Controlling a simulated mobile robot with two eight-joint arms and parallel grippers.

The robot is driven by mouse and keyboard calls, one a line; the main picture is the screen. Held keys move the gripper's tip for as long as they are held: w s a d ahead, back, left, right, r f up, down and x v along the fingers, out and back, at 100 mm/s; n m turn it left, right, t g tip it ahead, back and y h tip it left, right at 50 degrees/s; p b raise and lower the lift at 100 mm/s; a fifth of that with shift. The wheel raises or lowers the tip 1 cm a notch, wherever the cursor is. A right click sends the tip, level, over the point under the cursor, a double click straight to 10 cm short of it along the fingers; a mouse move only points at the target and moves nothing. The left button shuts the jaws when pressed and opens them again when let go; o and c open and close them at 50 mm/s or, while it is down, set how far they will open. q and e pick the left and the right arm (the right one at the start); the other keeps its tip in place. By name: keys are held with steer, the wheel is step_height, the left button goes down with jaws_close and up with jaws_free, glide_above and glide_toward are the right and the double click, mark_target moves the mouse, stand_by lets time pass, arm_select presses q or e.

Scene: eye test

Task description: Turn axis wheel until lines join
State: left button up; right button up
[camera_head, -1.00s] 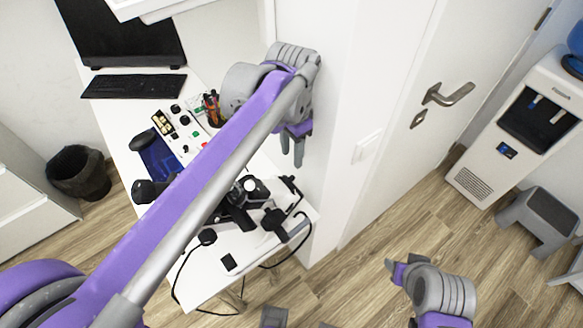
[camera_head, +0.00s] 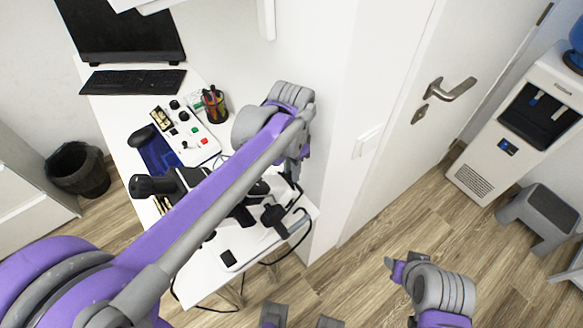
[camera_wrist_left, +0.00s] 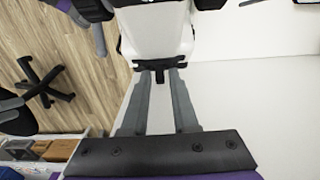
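A black-and-white optical instrument (camera_head: 272,217) stands on the white desk, partly hidden behind my left arm. Its black eyepiece end (camera_head: 150,185) points left. I cannot pick out the axis wheel or any lines. My left gripper (camera_head: 294,172) hangs fingers down at the instrument's far right side. In the left wrist view its two grey fingers (camera_wrist_left: 161,74) are apart with a gap between them. Their tips are near a black strip on a white part (camera_wrist_left: 158,32); I cannot tell whether they touch. My right gripper (camera_head: 392,265) is away from the desk, over the floor at lower right.
A control panel (camera_head: 186,130), a pen holder (camera_head: 214,107), a keyboard (camera_head: 133,81) and a monitor (camera_head: 120,30) are on the desk. A white wall borders its right side. A door, water dispenser (camera_head: 530,125) and grey stool (camera_head: 545,215) stand at right. A bin (camera_head: 78,172) stands at left.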

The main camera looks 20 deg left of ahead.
arm_select(q)
jaws_close()
steer(key=shift+s+d+m+t+y, duration=0.3)
steer(key=shift+s+d+m+y, duration=0.1)
steer(key=shift+d+m, duration=0.1)
steer(key=shift+s+d+f+m+t+y, duration=0.15)
steer(key=shift+s+d+m+t+y, duration=0.45)
steer(key=shift+m, duration=0.3)
steer(key=shift+w+a, duration=0.1)
steer(key=shift+a, duration=0.1)
steer(key=shift+o, duration=1.7)
jaws_free()
